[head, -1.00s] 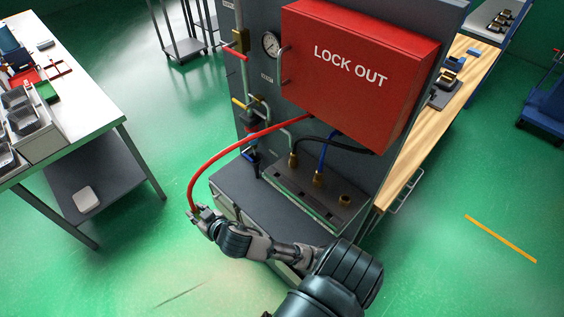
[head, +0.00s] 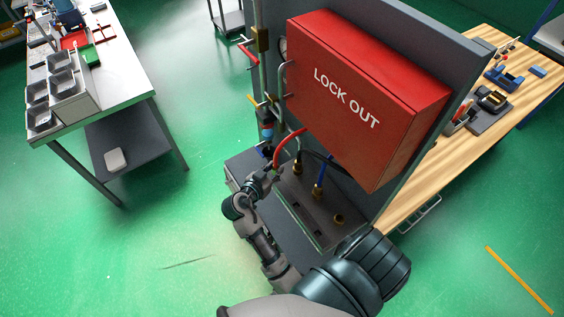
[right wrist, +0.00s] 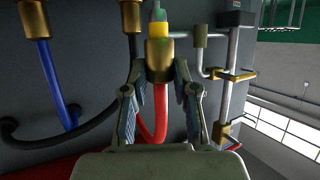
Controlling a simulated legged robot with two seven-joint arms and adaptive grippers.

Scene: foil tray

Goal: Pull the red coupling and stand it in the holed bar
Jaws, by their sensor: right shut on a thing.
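The red hose (head: 288,141) curves down from the panel to my right gripper (head: 272,173). In the right wrist view my right gripper (right wrist: 159,78) is shut on the red coupling (right wrist: 158,60), a brass body with a yellow band and a greyish-green tip, the hose bending behind it. The dark holed bar (head: 323,213) lies on the bench beside my gripper. A black-hose coupling (head: 297,167) and a blue-hose coupling (head: 317,191) stand in it. A brass fitting without a hose (head: 338,218) is at its near end. Contact between the red coupling and the bar cannot be told.
The red LOCK OUT box (head: 362,95) overhangs the bar's back side. Valves and pipes (head: 264,100) rise on the panel's left. A wooden bench (head: 440,165) is at right, a table with bins (head: 125,88) at left. The floor between table and panel is clear.

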